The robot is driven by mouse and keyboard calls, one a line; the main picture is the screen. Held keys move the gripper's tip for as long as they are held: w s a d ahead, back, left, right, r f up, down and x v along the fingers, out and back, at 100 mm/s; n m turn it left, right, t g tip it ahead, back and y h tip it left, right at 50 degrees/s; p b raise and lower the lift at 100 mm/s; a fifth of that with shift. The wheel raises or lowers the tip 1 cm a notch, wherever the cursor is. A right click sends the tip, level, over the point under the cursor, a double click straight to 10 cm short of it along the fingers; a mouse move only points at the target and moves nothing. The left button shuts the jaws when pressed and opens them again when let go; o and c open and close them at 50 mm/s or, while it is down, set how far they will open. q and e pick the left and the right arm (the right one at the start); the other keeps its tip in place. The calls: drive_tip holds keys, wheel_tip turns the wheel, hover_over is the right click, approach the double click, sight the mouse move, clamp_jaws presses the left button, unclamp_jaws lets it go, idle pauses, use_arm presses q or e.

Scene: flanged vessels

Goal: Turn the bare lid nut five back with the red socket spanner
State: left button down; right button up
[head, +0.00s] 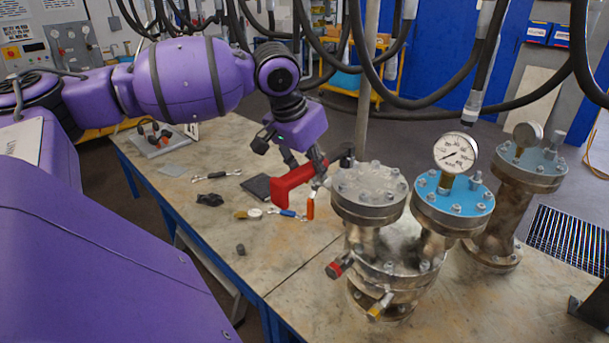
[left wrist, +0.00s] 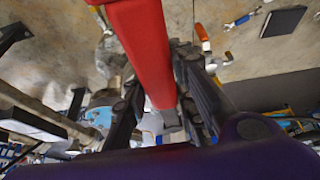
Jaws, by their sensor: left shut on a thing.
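The red socket spanner (head: 290,182) is held by my left gripper (head: 312,172), which is shut on it. Its red handle points to the lower left, and its dark end (head: 346,155) is by the far left rim of the bare grey lid (head: 370,186). I cannot tell whether the socket sits on a nut. Several nuts stand round this lid; no number shows, so I cannot tell which is five. In the left wrist view the red spanner (left wrist: 148,45) runs between the dark fingers of my left gripper (left wrist: 160,95). My right gripper is not in view.
A blue lid with a pressure gauge (head: 456,153) stands right beside the bare lid. Another gauged vessel (head: 505,215) stands behind right. Hoses hang above. Small tools, a black pad (head: 257,187) and an orange-handled tool (head: 310,207) lie on the bench (head: 270,240). The bench's front left is mostly clear.

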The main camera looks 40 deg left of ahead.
use_arm(q)
drive_tip(key=shift+a+f, duration=0.35)
drive_tip(key=shift+f, duration=0.45)
wheel_tip(320, 180, down, 3)
drive_tip(key=shift+d+r, duration=0.1)
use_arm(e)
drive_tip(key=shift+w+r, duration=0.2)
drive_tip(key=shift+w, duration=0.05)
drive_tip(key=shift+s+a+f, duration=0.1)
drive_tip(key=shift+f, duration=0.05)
